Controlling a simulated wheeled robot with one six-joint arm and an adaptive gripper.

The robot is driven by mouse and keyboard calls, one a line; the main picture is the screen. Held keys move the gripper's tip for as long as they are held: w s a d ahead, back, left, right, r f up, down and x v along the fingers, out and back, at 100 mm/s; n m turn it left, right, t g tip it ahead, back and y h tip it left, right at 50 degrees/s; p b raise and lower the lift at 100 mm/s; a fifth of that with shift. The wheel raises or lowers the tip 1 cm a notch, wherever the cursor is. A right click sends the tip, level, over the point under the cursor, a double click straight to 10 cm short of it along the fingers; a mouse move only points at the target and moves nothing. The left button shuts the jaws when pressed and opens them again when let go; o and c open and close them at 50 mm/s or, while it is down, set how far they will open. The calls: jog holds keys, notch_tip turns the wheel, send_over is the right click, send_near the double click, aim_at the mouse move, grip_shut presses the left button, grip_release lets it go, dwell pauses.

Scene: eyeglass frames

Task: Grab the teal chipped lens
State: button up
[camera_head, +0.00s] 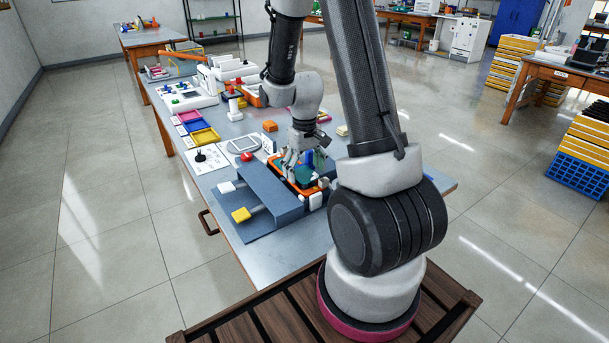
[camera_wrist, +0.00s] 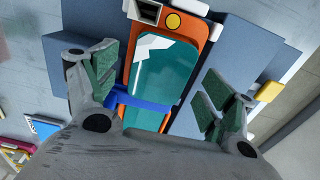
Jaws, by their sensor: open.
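The teal lens (camera_wrist: 165,75) lies in an orange holder (camera_wrist: 212,45) below my gripper, with a pale jagged patch near its upper left in the wrist view. A blue bar (camera_wrist: 140,98) crosses the holder near the lens's lower part. My gripper (camera_wrist: 160,82) is open, with one green-padded finger to each side of the lens and holder. Nothing is held between the fingers. In the head view my gripper (camera_head: 303,163) is over the orange holder (camera_head: 325,183), and the teal lens (camera_head: 303,174) is partly hidden by the fingers. Contact cannot be told.
Colored trays (camera_head: 203,136), a red knob (camera_head: 246,156) and white machines (camera_head: 190,100) stand further left on the table. The table's near end (camera_head: 285,262) is clear.

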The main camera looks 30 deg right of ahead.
aim_at(305, 173)
jog(key=c, duration=1)
jog(key=shift+o, duration=0.2)
notch_tip(305, 173, up, 10)
jog(key=shift+r, duration=0.25)
